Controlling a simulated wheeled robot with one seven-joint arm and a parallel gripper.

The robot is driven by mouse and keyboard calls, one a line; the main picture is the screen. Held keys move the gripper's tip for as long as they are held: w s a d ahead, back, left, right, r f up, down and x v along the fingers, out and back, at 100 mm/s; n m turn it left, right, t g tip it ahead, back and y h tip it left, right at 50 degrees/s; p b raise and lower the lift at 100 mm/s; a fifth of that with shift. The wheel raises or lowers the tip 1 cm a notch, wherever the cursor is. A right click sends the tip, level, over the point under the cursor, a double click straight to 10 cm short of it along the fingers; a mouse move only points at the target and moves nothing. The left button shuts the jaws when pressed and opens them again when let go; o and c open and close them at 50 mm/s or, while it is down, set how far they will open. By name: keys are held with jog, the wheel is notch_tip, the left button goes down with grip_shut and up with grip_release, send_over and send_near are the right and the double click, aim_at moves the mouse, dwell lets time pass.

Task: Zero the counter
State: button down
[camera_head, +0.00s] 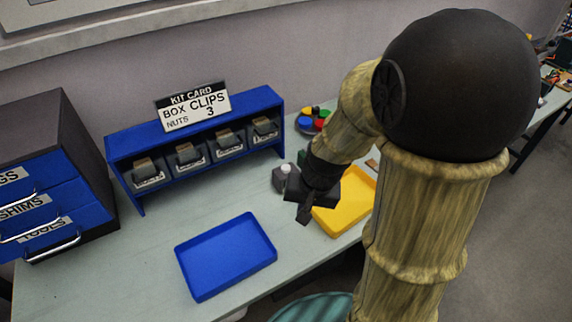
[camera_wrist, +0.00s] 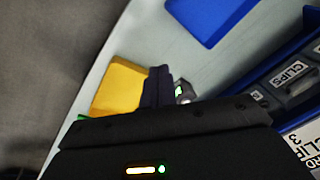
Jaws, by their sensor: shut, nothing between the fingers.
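The counter looks to be the small grey device (camera_head: 286,178) on the bench, with a pale knob on top, between the blue rack and the yellow tray. It also shows in the wrist view (camera_wrist: 184,92), just right of the fingers and partly hidden by my gripper, with a small green spot on it. Its reading is too small to make out. My gripper (camera_head: 303,215) is shut and empty, pointing down just right of and in front of the device. In the wrist view the closed fingers (camera_wrist: 159,74) stand beside it; I cannot tell whether they touch it.
A yellow tray (camera_head: 341,214) lies right of my gripper, partly behind my arm. An empty blue tray (camera_head: 226,257) lies at the front. A blue rack (camera_head: 128,143) with labelled bins and a kit card (camera_head: 193,106) stands behind. Drawers (camera_head: 40,205) stand at left. Bench between is clear.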

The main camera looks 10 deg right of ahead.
jog(key=w+d+f+m+t+y+p, duration=0.1)
jog(key=w+m+t+p, duration=0.4)
jog(key=w+m, duration=1.2)
jog(key=w+d+y+p, duration=0.1)
jog(key=w+y+p, duration=0.1)
jog(key=w, duration=0.6)
jog(key=shift+w+m+t, duration=0.2)
jog(key=shift+m+t, duration=0.1)
jog(key=shift+t, duration=0.1)
jog(key=shift+f, duration=0.2)
jog(key=b, duration=0.4)
send_over(288, 169)
notch_tip(288, 169, down, 7)
jog(key=shift+f, duration=0.1)
jog(key=shift+d+f+b, duration=0.1)
jog(key=shift+f+b, duration=0.6)
jog(key=shift+b, duration=0.2)
